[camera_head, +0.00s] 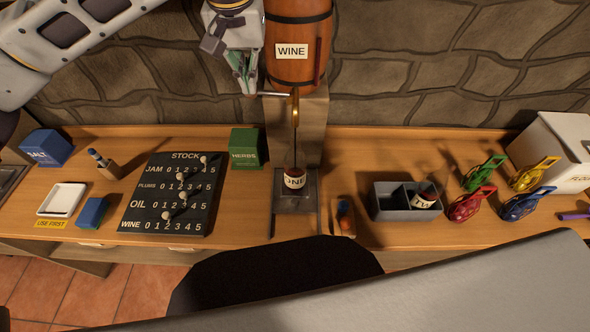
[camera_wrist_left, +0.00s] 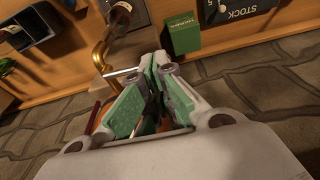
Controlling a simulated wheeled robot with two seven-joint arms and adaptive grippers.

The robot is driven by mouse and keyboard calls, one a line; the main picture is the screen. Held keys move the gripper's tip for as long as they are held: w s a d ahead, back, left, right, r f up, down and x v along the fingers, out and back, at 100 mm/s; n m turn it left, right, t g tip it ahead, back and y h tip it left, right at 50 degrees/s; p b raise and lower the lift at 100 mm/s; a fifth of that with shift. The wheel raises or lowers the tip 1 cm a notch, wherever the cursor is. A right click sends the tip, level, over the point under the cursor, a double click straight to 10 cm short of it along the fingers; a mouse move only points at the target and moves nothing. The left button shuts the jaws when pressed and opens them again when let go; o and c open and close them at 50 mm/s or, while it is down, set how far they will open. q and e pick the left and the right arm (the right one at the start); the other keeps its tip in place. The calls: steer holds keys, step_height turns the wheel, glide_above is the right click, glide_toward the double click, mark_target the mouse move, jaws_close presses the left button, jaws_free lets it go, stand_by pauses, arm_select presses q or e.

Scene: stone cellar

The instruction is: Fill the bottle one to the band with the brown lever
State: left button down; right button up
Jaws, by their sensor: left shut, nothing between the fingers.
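Bottle one (camera_head: 295,181), with a white label reading "ONE", stands below the brass tap (camera_head: 294,108) of the wine barrel (camera_head: 298,70). A thin dark line runs from the spout toward it; I cannot tell whether it is wine. The fill level and band are not clear. A thin metal rod (camera_head: 273,94) sticks out left from the tap. A brown upright piece (camera_head: 318,62) is on the barrel's right; I cannot tell if it is the lever. My left gripper (camera_head: 248,85) is shut and empty beside the rod, which also shows near its fingertips (camera_wrist_left: 160,60). My right gripper is not in view.
Bottle two (camera_head: 425,197) is in a grey divided crate (camera_head: 390,213). A green herbs box (camera_head: 244,148) and the stock board (camera_head: 165,205) are left of the tap. Coloured clips (camera_head: 470,205) lie at the right. The stone wall is close behind the barrel.

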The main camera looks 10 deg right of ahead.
arm_select(q)
steer(key=shift+f+b, duration=0.55)
steer(key=shift+f, duration=0.2)
stand_by(2.2)
stand_by(2.4)
steer(key=shift+r+p, duration=0.3)
steer(key=shift+r, duration=0.2)
stand_by(0.4)
steer(key=shift+r, duration=0.15)
stand_by(1.2)
steer(key=shift+r+p, duration=0.8)
steer(key=shift+r, duration=0.6)
